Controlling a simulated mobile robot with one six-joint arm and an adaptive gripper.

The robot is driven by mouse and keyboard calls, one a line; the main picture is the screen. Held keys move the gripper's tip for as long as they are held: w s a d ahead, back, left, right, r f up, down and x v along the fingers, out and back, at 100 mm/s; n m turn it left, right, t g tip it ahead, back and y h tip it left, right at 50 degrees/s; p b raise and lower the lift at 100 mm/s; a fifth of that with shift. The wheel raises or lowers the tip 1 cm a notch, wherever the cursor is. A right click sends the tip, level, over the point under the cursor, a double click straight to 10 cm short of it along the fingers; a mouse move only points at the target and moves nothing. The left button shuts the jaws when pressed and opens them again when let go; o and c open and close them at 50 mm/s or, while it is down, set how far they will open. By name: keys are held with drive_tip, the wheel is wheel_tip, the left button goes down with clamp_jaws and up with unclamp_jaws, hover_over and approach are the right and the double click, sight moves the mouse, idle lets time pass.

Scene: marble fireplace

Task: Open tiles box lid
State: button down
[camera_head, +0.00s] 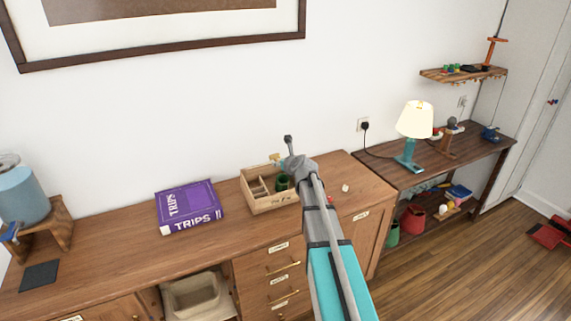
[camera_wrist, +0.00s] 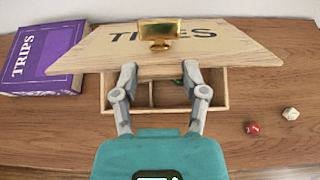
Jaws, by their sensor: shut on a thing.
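The tiles box (camera_head: 270,203) is a pale wooden box with inner compartments on the wooden cabinet top; its interior shows in both views, and in the wrist view its rim (camera_wrist: 226,90) is below the lid. The pale wooden lid (camera_wrist: 215,50) has dark lettering partly covered by a brass handle (camera_wrist: 160,33). The lid is up off the box and looks tilted. In the head view, my arm hides part of the box's right side.
A purple book (camera_head: 188,206) lies left of the box. A red die (camera_wrist: 253,128) and a white die (camera_wrist: 290,114) lie on the cabinet top to the right. A lit lamp (camera_head: 414,122) stands on the side table. The wall is close behind.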

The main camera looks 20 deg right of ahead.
drive_tip(key=w+r+p, duration=0.1)
drive_tip(key=w, duration=0.1)
drive_tip(key=w+r+p, duration=0.1)
drive_tip(key=w+r, duration=0.1)
drive_tip(key=shift+w+r+p, duration=0.1)
drive_tip(key=shift+w+p, duration=0.2)
drive_tip(key=shift+w, duration=0.15)
drive_tip(key=shift+a, duration=0.1)
idle(0.8)
